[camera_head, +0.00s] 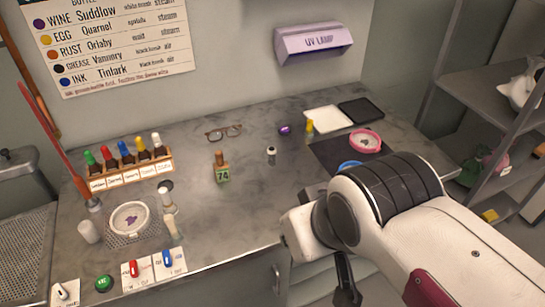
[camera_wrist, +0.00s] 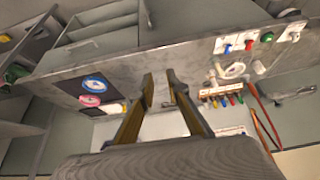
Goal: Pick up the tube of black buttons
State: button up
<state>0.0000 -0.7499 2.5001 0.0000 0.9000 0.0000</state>
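A small upright tube (camera_head: 271,155) with a pale cap and dark contents stands on the grey marbled counter (camera_head: 250,215), right of the brown bottle with the green 74 tag (camera_head: 222,167). It looks like the tube of black buttons, but it is too small to be sure. I cannot make it out in the wrist view. My gripper (camera_wrist: 160,80) is open and empty, its two fingers apart. In the head view a dark finger of my gripper (camera_head: 346,283) hangs at the counter's front edge, away from the tube and nearer the camera.
A rack of colour-capped bottles (camera_head: 130,172), a white bowl (camera_head: 130,219) and switches (camera_head: 167,261) are at left. Glasses (camera_head: 224,132) and a purple item (camera_head: 284,129) lie behind; a yellow bottle (camera_head: 309,126), trays and a pink dish (camera_head: 365,141) are at right. Mid-counter is mostly clear.

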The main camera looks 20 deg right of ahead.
dwell(0.4)
jog(key=o, duration=0.7)
jog(key=shift+c, duration=0.2)
jog(key=m+t+h, duration=0.2)
jog(key=t, duration=0.5)
send_over(272, 157)
jog(key=s+a, duration=0.1)
jog(key=s, duration=0.6)
jog(key=f, duration=1.5)
jog(key=shift+w+f, duration=0.2)
jog(key=shift+w, duration=0.05)
jog(key=shift+w+d+f+t, duration=0.15)
jog(key=shift+d+f+t, duration=0.05)
jog(key=shift+f, duration=0.2)
jog(key=shift+w+d+f+t, duration=0.15)
jog(key=shift+d+f+t, duration=0.05)
jog(key=shift+f, duration=0.2)
